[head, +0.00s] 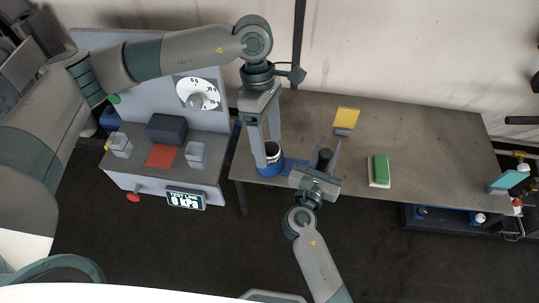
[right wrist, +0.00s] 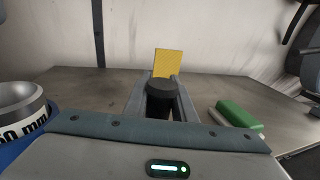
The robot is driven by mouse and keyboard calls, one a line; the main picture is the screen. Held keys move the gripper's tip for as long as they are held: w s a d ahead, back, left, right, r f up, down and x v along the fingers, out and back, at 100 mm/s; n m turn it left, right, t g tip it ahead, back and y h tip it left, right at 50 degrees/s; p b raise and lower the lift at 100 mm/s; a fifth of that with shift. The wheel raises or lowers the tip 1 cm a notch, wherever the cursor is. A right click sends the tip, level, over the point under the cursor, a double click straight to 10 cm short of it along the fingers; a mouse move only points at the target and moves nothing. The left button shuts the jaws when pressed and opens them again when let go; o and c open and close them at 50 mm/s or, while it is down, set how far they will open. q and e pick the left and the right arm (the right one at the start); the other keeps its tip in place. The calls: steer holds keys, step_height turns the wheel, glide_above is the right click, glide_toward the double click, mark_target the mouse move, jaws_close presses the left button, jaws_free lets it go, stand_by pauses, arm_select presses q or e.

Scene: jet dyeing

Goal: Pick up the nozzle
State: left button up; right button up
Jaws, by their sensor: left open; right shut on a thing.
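A dark round cylinder, which I take to be the nozzle (head: 324,158), is between the fingers of my right gripper (head: 322,150). In the right wrist view its flat black top (right wrist: 161,88) shows between the two fingers, and the gripper is shut on it. Its lower end is hidden, so I cannot tell whether it touches the table. The cup, with partly visible lettering (right wrist: 22,128), is left of my right gripper.
The grey table (head: 430,150) carries a yellow sign (head: 347,117) and a green-topped block (head: 380,169). A teal panel (head: 508,180) stands at its right end. A test bench (head: 140,175) with a dial (head: 198,94) and "0 kPa" display (head: 186,199) is on the left.

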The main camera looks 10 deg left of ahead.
arm_select(q)
steer(key=w+a+r+t+y, duration=0.1)
steer(key=w+r+t, duration=0.1)
steer(key=w, duration=0.4)
steer(key=shift+r+m+t+y, duration=0.3)
steer(key=shift+m+t+y, duration=0.1)
steer(key=shift+t, duration=0.1)
steer(key=shift+s+f, duration=0.1)
steer(key=shift+f, duration=0.05)
glide_above(270, 149)
steer(key=shift+w+a+f, duration=0.15)
steer(key=shift+f, duration=0.95)
steer(key=shift+w+a+f, duration=0.1)
steer(key=shift+f, duration=0.95)
steer(key=shift+w+a+f, duration=0.15)
steer(key=shift+f, duration=0.95)
steer(key=shift+f, duration=0.1)
steer(key=shift+s+d+f, duration=0.1)
steer(key=shift+f, duration=0.75)
steer(key=shift+s+d+f, duration=0.15)
steer(key=shift+f, duration=0.65)
steer(key=shift+s+d+f, duration=0.1)
steer(key=shift+f, duration=0.75)
steer(key=c, duration=1.5)
